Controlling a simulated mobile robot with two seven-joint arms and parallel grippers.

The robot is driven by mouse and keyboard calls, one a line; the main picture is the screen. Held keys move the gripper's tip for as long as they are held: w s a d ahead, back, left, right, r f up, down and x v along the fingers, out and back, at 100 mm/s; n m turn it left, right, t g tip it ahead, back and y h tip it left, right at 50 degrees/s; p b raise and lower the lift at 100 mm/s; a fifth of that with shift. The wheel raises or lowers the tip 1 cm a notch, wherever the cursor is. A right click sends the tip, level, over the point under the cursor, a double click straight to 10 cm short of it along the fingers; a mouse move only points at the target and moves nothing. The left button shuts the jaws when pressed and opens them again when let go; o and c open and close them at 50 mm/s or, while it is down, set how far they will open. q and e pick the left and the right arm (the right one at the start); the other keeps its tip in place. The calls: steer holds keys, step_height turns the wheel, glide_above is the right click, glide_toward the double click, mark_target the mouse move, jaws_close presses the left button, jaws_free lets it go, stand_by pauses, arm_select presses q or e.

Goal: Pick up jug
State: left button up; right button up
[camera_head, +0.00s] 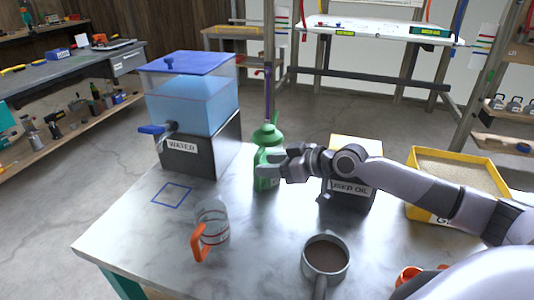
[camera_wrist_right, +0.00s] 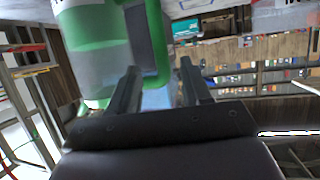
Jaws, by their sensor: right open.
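A green jug (camera_head: 265,134) with a spout-like top stands upright on the table, partly hidden behind my right gripper (camera_head: 272,162). In the right wrist view the jug (camera_wrist_right: 98,50) is close on the left, and its green handle (camera_wrist_right: 162,50) runs between the two fingers of my right gripper (camera_wrist_right: 158,88). The fingers are apart, with room around the handle. A clear measuring jug (camera_head: 214,222) with a red-orange handle stands nearer the front of the table. My left gripper is not in view.
A water tank (camera_head: 195,105) on a dark stand is at the back left, beside a blue square outline (camera_head: 172,195). A used oil box (camera_head: 348,190) stands behind my right arm. A grey mug (camera_head: 325,258) of dark contents is in front. A yellow sand tray (camera_head: 425,212) is at right.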

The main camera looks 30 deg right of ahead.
steer(key=x, duration=0.6)
steer(key=shift+a+f+p, duration=0.2)
steer(key=shift+f+p, duration=0.1)
steer(key=shift+p, duration=0.05)
jaws_close()
steer(key=shift+r, duration=0.15)
